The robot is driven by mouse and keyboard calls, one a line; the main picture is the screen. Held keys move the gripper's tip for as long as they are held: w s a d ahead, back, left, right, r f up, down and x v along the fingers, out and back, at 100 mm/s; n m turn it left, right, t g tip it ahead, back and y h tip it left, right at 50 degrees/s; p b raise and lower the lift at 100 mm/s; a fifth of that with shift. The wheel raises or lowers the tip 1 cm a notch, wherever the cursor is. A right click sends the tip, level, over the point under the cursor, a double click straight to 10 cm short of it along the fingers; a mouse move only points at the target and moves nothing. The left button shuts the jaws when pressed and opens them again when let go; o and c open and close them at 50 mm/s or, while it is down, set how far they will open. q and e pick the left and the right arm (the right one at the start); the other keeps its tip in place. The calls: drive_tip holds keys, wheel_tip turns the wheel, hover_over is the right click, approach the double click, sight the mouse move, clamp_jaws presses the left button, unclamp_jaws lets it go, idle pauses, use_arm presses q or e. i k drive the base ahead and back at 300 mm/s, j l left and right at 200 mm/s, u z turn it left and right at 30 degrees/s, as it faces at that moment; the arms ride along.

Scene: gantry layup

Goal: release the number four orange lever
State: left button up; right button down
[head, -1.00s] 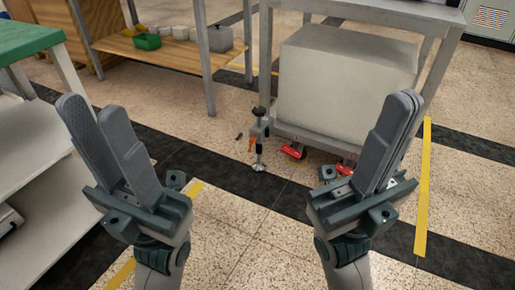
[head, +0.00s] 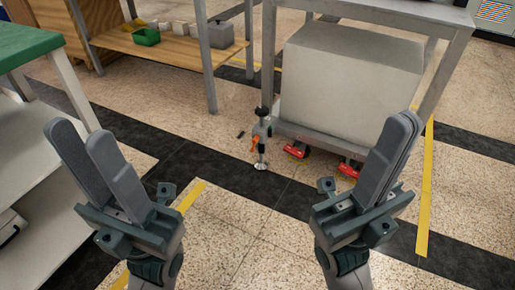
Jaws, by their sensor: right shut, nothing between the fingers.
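A small orange lever (head: 255,143) shows on an upright grey and black post-like foot (head: 262,130) at the near left leg of the metal table. No number can be read on it.
A large pale box (head: 350,85) sits low in the metal table frame (head: 268,60), with red caster parts (head: 297,150) beneath. A green-topped table (head: 30,45) stands at the left. A wooden shelf (head: 165,50) holds a green bin (head: 146,37). The speckled floor (head: 225,235) between the grippers is clear.

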sight(253, 146)
drive_tip(key=i+j, duration=0.2)
drive_tip(key=i, duration=0.25)
drive_tip(key=i+j+u, duration=0.1)
drive_tip(key=i, duration=0.35)
drive_tip(key=j, duration=0.1)
